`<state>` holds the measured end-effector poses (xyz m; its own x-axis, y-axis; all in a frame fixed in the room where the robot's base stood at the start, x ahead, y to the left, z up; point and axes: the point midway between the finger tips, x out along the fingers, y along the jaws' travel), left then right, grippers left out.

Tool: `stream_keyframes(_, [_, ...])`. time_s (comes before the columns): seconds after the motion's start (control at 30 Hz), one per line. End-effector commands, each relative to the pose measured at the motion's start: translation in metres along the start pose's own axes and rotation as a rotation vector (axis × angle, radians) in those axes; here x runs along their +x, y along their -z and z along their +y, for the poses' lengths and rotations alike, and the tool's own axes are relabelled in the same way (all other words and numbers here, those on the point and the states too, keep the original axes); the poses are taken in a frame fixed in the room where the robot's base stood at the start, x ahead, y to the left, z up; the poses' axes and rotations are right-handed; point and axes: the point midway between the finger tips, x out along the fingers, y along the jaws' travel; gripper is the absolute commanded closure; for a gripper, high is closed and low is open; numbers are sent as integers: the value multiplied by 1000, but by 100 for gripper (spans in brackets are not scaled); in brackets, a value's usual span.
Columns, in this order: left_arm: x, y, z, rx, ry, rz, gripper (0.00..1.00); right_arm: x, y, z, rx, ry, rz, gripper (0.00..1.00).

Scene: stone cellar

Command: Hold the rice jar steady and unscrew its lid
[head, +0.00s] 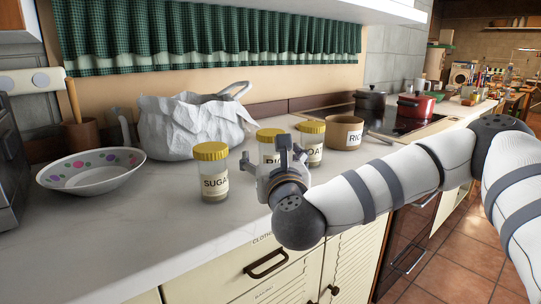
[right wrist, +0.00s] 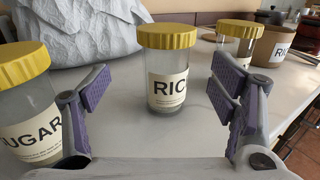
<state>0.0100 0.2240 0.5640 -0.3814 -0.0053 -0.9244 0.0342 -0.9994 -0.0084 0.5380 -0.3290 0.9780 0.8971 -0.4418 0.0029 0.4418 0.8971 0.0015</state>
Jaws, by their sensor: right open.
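The rice jar (right wrist: 167,75) is clear with a ridged yellow lid and a label reading "RIC". It stands upright on the counter, its lid on. In the head view its lid (head: 268,134) shows, and the lower body is partly hidden behind my right gripper (head: 272,159). In the right wrist view my right gripper (right wrist: 163,90) is open, with one finger on each side of the jar's image. The jar stands ahead of the fingers, and I see no contact. My left gripper is not in view.
The sugar jar (head: 212,172) stands left of the rice jar, close to a right gripper finger in the wrist view. The oat jar (head: 312,145) and a brown labelled tub (head: 345,132) stand right. A crumpled white bag (head: 188,128) is behind; a bowl (head: 91,171) is left.

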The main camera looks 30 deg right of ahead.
Motion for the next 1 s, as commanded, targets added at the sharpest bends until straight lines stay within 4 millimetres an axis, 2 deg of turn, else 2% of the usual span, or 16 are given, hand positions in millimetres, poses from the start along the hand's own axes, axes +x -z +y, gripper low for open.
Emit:
stream_keyframes(0.4, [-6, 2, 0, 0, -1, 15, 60, 63, 0, -7, -2, -2, -1, 22])
stream_keyframes(0.63, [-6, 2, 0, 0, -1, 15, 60, 66, 1, -7, -1, -3, 0, 22])
stream_keyframes(0.67, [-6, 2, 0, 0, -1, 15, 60, 66, 1, -7, -2, -2, 0, 26])
stream_keyframes(0.9, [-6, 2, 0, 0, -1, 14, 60, 66, 1, -7, -2, -2, 0, 81])
stream_keyframes(0.93, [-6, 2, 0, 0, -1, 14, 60, 66, 1, -7, -2, -2, 0, 84])
stream_keyframes(1.0, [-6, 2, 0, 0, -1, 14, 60, 66, 0, -7, -1, -2, -1, 84])
